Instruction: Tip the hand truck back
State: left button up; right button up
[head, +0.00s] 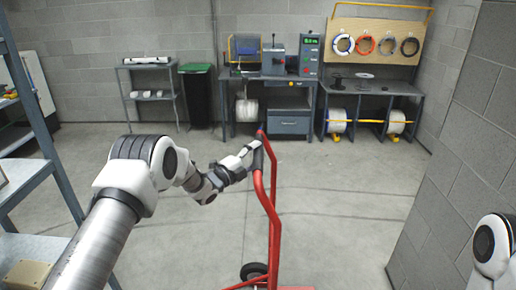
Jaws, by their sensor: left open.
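The red hand truck (273,225) stands in front of me at the lower middle of the head view. Its frame looks close to upright, and its top handle has dark grips. A black wheel (254,271) shows at its lower left, and its lowest part is cut off by the picture's edge. My left gripper (254,154) is open at the top handle, with its fingers beside or around the dark grip. I cannot tell whether they touch it. My right gripper is out of view; only a piece of my right arm shows at the right edge.
Metal shelving (40,170) stands close on the left, and a grey block wall (448,180) on the right. A workbench (270,78), a spool rack (368,90) and a green-lidded bin (196,95) line the back wall. The concrete floor (340,200) between is clear.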

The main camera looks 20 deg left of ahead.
pick_arm(q)
jog(key=shift+w+d+r, duration=0.2)
jog(key=shift+d, duration=0.05)
jog(key=shift+w+f, duration=0.1)
jog(key=shift+c, duration=0.7)
grip_shut()
jog(key=shift+a+f, duration=0.1)
jog(key=shift+a, duration=0.05)
